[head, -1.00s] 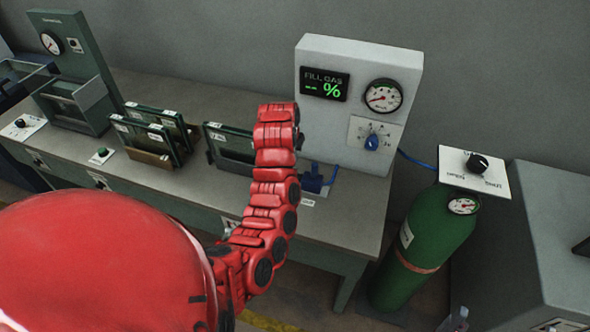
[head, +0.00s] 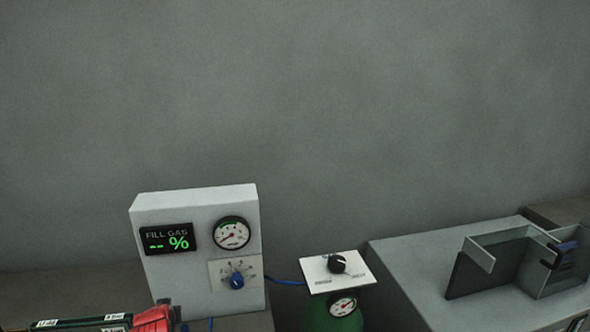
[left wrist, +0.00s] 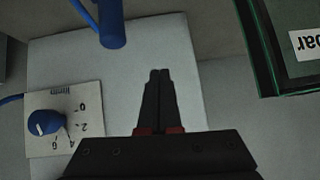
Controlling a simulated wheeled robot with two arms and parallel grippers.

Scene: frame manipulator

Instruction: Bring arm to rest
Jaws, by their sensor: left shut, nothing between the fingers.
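In the left wrist view my left gripper (left wrist: 158,75) is shut, with its two dark fingers together and nothing between them. It is in front of the pale fill-gas panel (left wrist: 185,50) and whether it touches the panel cannot be told. In the head view only a red part of my arm (head: 152,318) shows at the bottom edge, in front of the fill-gas box (head: 190,205). My left gripper's fingers cannot be made out there. My right gripper is in neither view.
The box carries a gauge (head: 232,233), a "-- %" display (head: 168,239) and a blue knob (head: 237,281). To its right are a green cylinder (head: 320,312) under a white knob plate (head: 318,275) and a grey cabinet (head: 400,265) bearing an open holder (head: 495,265).

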